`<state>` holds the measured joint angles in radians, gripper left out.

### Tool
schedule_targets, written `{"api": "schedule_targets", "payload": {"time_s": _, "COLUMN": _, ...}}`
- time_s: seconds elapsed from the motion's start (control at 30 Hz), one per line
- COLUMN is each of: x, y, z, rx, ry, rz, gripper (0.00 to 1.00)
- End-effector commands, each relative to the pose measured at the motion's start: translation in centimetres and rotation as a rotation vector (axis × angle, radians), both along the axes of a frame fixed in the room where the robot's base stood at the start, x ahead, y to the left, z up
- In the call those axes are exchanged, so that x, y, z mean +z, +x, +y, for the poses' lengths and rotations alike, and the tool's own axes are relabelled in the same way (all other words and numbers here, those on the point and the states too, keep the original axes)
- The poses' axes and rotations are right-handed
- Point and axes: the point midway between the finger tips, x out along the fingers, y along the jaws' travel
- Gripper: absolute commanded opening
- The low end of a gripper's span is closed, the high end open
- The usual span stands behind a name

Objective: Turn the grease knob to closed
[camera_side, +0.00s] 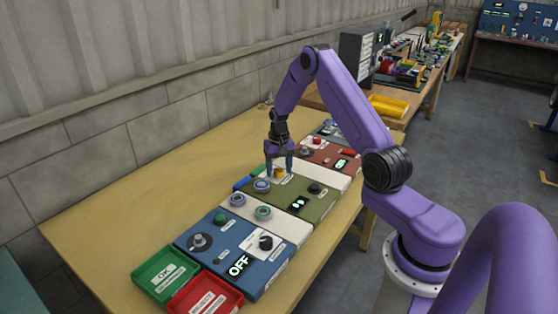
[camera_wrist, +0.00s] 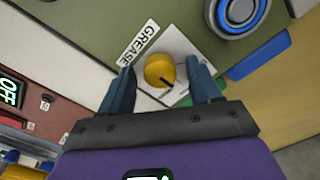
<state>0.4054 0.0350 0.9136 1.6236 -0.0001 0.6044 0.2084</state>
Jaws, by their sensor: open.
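The grease knob is a round yellow knob with a dark pointer line, on a white plate. In the wrist view the knob (camera_wrist: 160,70) sits between my two open fingers, with a gap on both sides. The GREASE label (camera_wrist: 139,43) is beside it, and its pointer line points toward the lower right of that picture. In the side view the yellow knob (camera_side: 279,173) is at the far end of the olive panel (camera_side: 316,206). My gripper (camera_side: 279,168) is open and points down over it. Any closed marking on the plate is not readable.
A blue-ringed button (camera_wrist: 238,14) is near the knob on the olive panel. Blue panel (camera_side: 222,262), green bin (camera_side: 165,274) and red bin (camera_side: 206,297) stand at the near end. A red panel (camera_side: 327,160) lies beyond. The bench (camera_side: 120,205) is bare on the wall side.

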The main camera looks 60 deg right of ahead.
Motion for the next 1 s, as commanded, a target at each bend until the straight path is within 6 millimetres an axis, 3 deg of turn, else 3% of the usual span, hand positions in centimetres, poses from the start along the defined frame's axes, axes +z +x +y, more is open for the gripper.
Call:
{"api": "schedule_targets", "payload": {"time_s": 0.17, "x": 1.8, "y": 0.1, "z": 0.0, "rx": 0.0, "ry": -0.002, "rz": -0.004, "gripper": 0.63}}
{"api": "schedule_targets", "payload": {"time_s": 0.8, "x": 14.6, "y": 0.0, "z": 0.0, "rx": 0.0, "ry": -0.002, "rz": -0.004, "gripper": 0.63}}
{"api": "schedule_targets", "payload": {"time_s": 1.0, "x": 16.8, "y": 0.0, "z": 0.0, "rx": 0.0, "ry": -0.001, "rz": -0.002, "gripper": 0.63}}
